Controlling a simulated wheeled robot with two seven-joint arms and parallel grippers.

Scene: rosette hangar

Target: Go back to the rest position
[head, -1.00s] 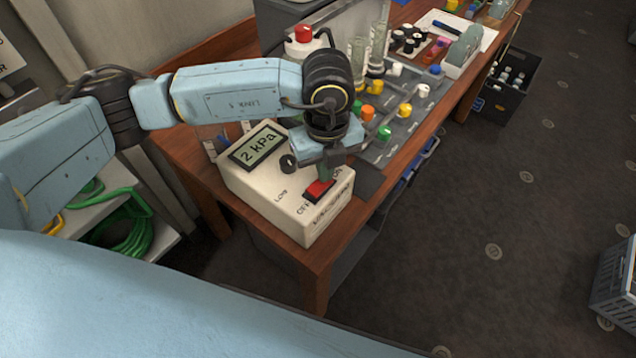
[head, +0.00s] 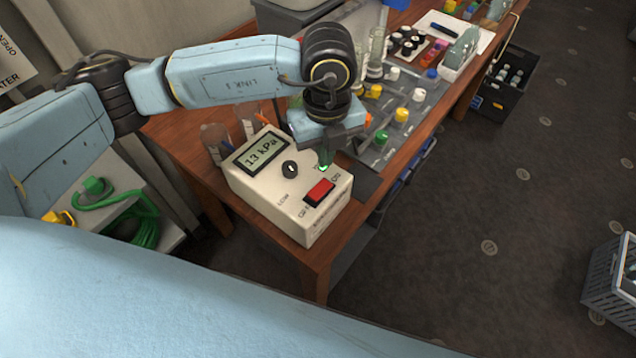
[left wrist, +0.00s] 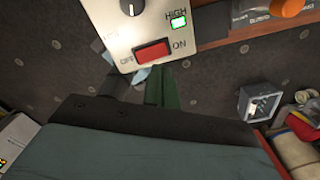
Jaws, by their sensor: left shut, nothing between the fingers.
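My left gripper (head: 325,158) is shut and empty. In the head view its green-tipped fingers hang just above the top of a cream-coloured pump box (head: 290,215), beyond the red switch. The box carries a display (head: 263,150) reading 13 kPa, a black knob (head: 290,168), a red rocker switch (head: 319,191) and a lit green lamp (head: 324,168). In the left wrist view the shut fingers (left wrist: 162,88) show just below the red switch (left wrist: 152,50), and the green lamp (left wrist: 178,21) is lit beside HIGH. My right gripper is in neither view.
The wooden table (head: 190,130) holds the box near its front end. Behind my gripper stand a grey rack (head: 410,110) with coloured caps and tall glass cylinders. A black crate (head: 505,85) and a grey crate (head: 612,275) stand on the floor. The carpet at right is mostly clear.

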